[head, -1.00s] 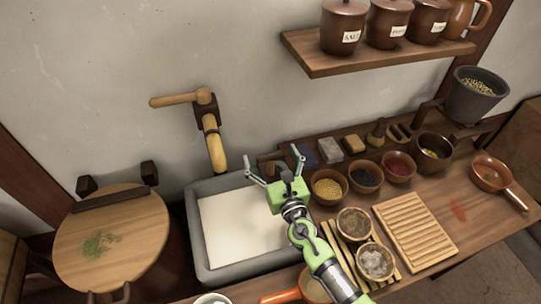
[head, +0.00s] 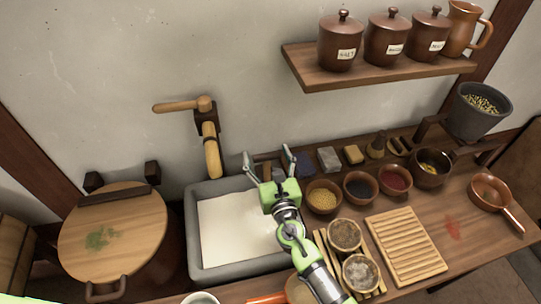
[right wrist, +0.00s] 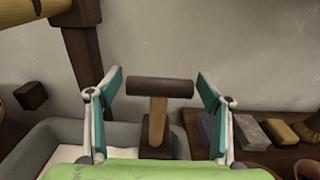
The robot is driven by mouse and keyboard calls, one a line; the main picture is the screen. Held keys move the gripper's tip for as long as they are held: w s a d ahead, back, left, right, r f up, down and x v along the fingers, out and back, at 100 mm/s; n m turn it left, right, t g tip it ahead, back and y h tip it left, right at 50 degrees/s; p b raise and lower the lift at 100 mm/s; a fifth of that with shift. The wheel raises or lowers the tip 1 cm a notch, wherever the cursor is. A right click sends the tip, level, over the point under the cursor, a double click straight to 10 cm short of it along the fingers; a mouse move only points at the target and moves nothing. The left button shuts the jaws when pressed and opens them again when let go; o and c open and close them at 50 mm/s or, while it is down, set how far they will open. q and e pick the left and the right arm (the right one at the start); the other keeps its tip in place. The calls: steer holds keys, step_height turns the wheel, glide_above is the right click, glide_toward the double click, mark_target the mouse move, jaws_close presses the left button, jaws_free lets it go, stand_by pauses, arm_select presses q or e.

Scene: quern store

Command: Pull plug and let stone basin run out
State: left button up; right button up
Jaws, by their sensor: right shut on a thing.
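The grey stone basin (head: 194,235) is set in the counter and holds a pale, cloudy liquid (head: 235,228). A wooden T-shaped plug handle (right wrist: 160,88), with a dark crossbar on a lighter stem, stands upright at the basin's back right; the head view shows part of it (head: 266,171). My right gripper (head: 267,152) is over this spot, its fingers on either side of the handle, shut on it. The wrist view also shows the fingers (right wrist: 160,75) flanking the crossbar. The plug's lower end is hidden. My left gripper is out of view.
A wooden spout (head: 211,155) hangs over the basin's back. Bowls of spices (head: 324,197) and a ridged board (head: 406,245) crowd the counter at right. A round wooden lid (head: 130,225) is at left. A shelf of jars (head: 380,65) is above.

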steer(key=o, duration=1.3)
steer(key=shift+w+r, duration=0.15)
steer(key=shift+r, duration=0.25)
steer(key=shift+c, duration=0.2)
steer(key=o, duration=0.3)
steer(key=shift+s+f, duration=0.2)
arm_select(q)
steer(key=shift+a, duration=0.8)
arm_select(e)
steer(key=v, duration=1.2)
steer(key=shift+r, duration=0.1)
